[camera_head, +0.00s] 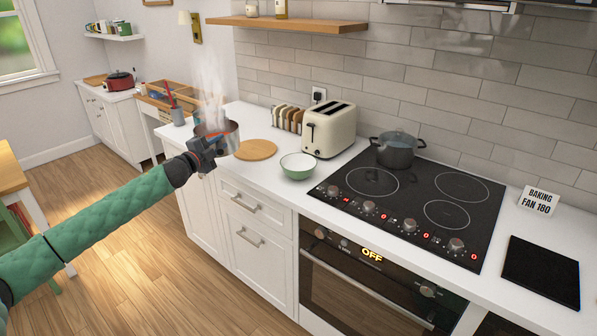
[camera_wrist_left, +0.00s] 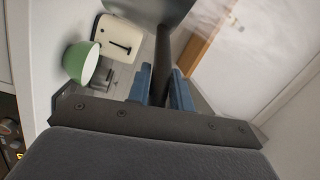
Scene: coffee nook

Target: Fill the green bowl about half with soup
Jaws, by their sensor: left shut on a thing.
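The green bowl (camera_head: 298,173) stands upright on the white counter in front of the toaster; its white inside looks empty. It also shows at the left of the left wrist view (camera_wrist_left: 78,62). My left gripper (camera_head: 207,152) is shut on the dark handle of a steaming saucepan (camera_head: 230,136), left of the bowl and apart from it. Something red shows inside the pan. In the left wrist view the blue fingers (camera_wrist_left: 165,88) close around the handle, and part of the saucepan (camera_wrist_left: 160,10) shows at the top. My right gripper is out of view.
A round wooden board (camera_head: 256,150) lies between pan and bowl. A cream toaster (camera_head: 329,130) and a rack of bread slices (camera_head: 287,119) stand behind. The black cooktop (camera_head: 408,212) with a lidded grey pot (camera_head: 397,153) is to the right.

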